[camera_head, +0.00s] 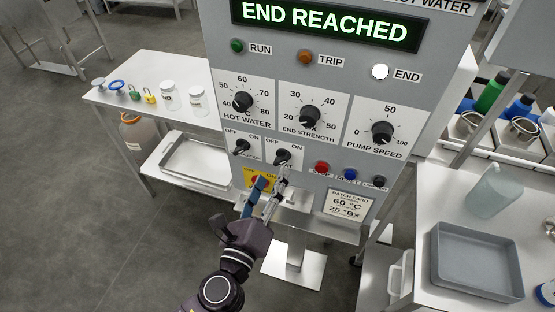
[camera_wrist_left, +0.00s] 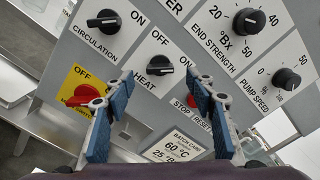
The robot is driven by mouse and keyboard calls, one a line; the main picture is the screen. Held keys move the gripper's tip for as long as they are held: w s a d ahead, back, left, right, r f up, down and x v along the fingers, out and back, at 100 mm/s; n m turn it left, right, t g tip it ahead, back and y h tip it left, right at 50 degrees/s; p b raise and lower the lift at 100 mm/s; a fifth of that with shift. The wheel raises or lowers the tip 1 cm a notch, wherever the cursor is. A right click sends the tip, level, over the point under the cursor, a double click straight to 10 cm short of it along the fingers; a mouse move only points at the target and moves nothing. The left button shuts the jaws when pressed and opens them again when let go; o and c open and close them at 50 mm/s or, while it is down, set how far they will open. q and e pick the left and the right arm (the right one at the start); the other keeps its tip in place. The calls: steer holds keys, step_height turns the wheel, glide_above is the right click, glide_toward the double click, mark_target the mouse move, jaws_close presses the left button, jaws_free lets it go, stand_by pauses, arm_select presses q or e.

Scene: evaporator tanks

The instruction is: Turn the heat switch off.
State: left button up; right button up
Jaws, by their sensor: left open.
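The heat switch (camera_head: 283,156) is a black rotary knob with OFF and ON marks on the grey control panel. In the left wrist view the heat switch (camera_wrist_left: 159,66) shows clearly, and its handle appears to point toward ON. My left gripper (camera_head: 272,184) is in front of the panel, just below the heat switch in the head view. In the left wrist view the open fingers of the left gripper (camera_wrist_left: 160,84) stand on either side of the switch, with nothing between them; contact cannot be told. My right gripper is not in view.
The circulation switch (camera_head: 242,147) is left of the heat switch. The yellow-backed red main switch (camera_wrist_left: 84,94) is close to one finger. Red, blue and black buttons (camera_head: 349,174) lie to the right. Dials sit above, under a lit END REACHED display (camera_head: 325,24).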

mark_target(279, 163)
arm_select(q)
steer(key=p+x, duration=0.1)
steer(key=x, duration=0.3)
steer(key=shift+w+d+r, duration=0.1)
steer(key=shift+w+d, duration=0.25)
steer(key=shift+w, duration=0.45)
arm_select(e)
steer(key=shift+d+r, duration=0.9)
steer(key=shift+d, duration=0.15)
arm_select(q)
steer(key=c, duration=1.2)
steer(key=shift+o, duration=0.2)
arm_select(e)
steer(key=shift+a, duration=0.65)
arm_select(q)
steer(key=shift+f, duration=0.2)
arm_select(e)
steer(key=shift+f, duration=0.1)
